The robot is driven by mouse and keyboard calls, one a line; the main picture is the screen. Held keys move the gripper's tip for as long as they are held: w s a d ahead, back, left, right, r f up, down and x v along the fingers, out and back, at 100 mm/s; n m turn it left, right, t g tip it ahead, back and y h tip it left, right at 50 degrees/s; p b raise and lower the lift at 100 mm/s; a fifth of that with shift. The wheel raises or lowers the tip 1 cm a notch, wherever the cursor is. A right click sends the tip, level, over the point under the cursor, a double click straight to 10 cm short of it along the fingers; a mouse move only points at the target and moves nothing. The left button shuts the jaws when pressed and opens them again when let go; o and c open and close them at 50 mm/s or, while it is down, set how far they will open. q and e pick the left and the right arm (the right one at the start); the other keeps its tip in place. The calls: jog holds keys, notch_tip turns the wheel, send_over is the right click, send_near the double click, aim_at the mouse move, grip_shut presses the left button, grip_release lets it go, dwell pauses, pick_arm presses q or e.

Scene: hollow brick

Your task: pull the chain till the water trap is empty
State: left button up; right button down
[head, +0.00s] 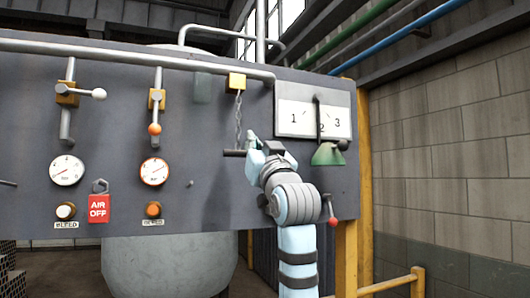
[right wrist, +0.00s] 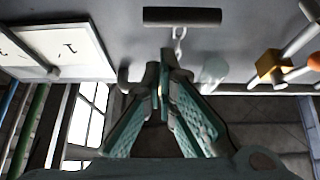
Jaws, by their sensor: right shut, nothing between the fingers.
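A chain (head: 238,118) hangs from a yellow block (head: 237,81) on the grey panel and ends in a dark horizontal bar handle (head: 234,153). My right gripper (head: 253,143) is just right of the chain, by the handle's right end. In the right wrist view, turned upside down, the handle (right wrist: 182,17) lies beyond the shut, empty fingertips (right wrist: 165,54), apart from them, with part of the chain (right wrist: 178,38) showing. A faint translucent grey bowl (head: 202,88), perhaps the water trap, sits left of the yellow block; its water level cannot be told. My left gripper is not in view.
A white plate marked 1, 2, 3 (head: 295,118) with a black lever and green handle (head: 328,155) is close to the right of my gripper. A red-knobbed lever (head: 331,210) is below it. Gauges (head: 67,170) and valve levers (head: 156,103) are at left.

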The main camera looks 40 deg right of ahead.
pick_arm(q)
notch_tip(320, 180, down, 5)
jog(key=b, duration=0.3)
pick_arm(e)
jog(key=v, duration=0.8)
jog(key=shift+f, duration=0.55)
jog(key=shift+a, duration=0.1)
